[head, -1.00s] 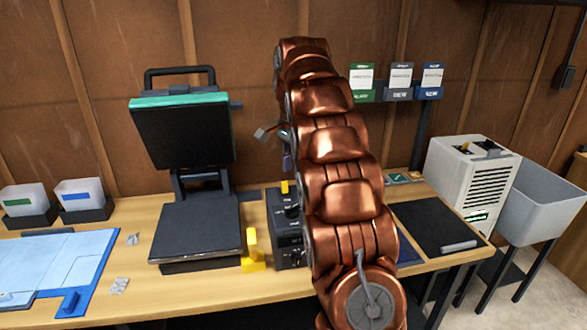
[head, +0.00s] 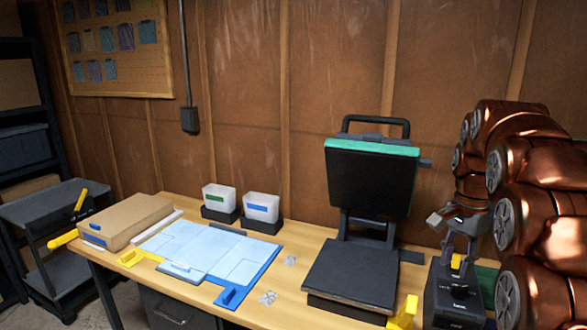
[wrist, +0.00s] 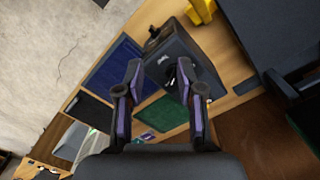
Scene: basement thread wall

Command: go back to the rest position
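My gripper (wrist: 160,75) shows in the wrist view with its two dark, purple-edged fingers apart and nothing held between them. Beyond the fingertips is a dark control box (wrist: 178,62) on the table. In the head view, my gripper (head: 462,245) hangs at the right, close above or in front of the same control box (head: 452,300), beneath my copper arm. I cannot tell the exact gap to the box. The arm fills the right edge of the head view and hides what is behind it.
A heat press (head: 370,185) stands open left of the gripper, with a yellow block (head: 404,312) beside it. A blue board (head: 207,255), two white bins (head: 219,199) and a cardboard box (head: 126,220) lie further left. A grey cart (head: 45,205) stands off the table's left end.

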